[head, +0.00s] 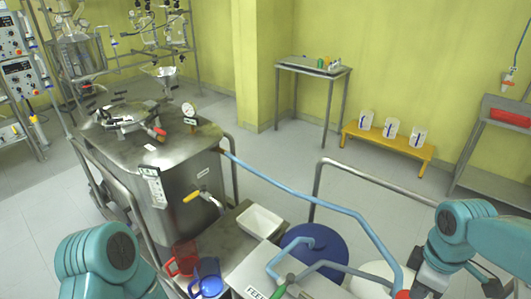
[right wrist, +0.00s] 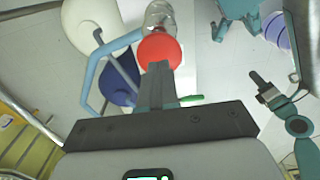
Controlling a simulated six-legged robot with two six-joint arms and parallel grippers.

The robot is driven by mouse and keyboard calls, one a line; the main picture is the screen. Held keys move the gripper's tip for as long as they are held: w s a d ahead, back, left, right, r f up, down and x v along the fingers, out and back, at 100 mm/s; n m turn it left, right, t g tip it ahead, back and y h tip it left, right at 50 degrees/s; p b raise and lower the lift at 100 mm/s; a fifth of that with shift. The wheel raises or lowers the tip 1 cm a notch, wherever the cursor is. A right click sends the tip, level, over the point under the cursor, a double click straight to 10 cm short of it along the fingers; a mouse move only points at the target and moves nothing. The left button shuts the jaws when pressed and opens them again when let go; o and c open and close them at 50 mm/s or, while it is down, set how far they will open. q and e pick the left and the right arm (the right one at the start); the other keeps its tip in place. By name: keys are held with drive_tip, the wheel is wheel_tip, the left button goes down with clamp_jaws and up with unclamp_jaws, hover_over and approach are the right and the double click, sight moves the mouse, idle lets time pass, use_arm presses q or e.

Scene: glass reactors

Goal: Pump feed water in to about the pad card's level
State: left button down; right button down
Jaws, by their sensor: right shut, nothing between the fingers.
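The steel tank (head: 165,165) stands left of centre in the head view, with a white card (head: 153,185) on its near side. The card's marks are too small to read. A box marked FEED (head: 262,270) is at the bottom, beside light blue pipework (head: 315,200). A red ball knob (head: 403,294) shows at the bottom edge. My right gripper (right wrist: 158,70) is shut and empty in the right wrist view, its tips at the red ball (right wrist: 159,50); contact is unclear. A dark gripper (right wrist: 275,95), apparently my left, shows at the right there; its jaws are unclear.
A blue drum (head: 318,243) and a white drum (head: 376,278) stand by the pipework. A white tray (head: 260,221), a red jug (head: 183,258) and a blue jug (head: 207,280) are near the tank. A rail (head: 385,180) crosses at right.

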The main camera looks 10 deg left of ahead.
drive_tip(key=shift+w+f, duration=0.1)
idle(0.3)
wheel_tip(320, 180, down, 9)
drive_tip(key=b, duration=0.7)
drive_tip(key=shift+f, duration=0.1)
wheel_tip(320, 180, up, 10)
drive_tip(key=p, duration=0.8)
drive_tip(key=shift+f, duration=0.35)
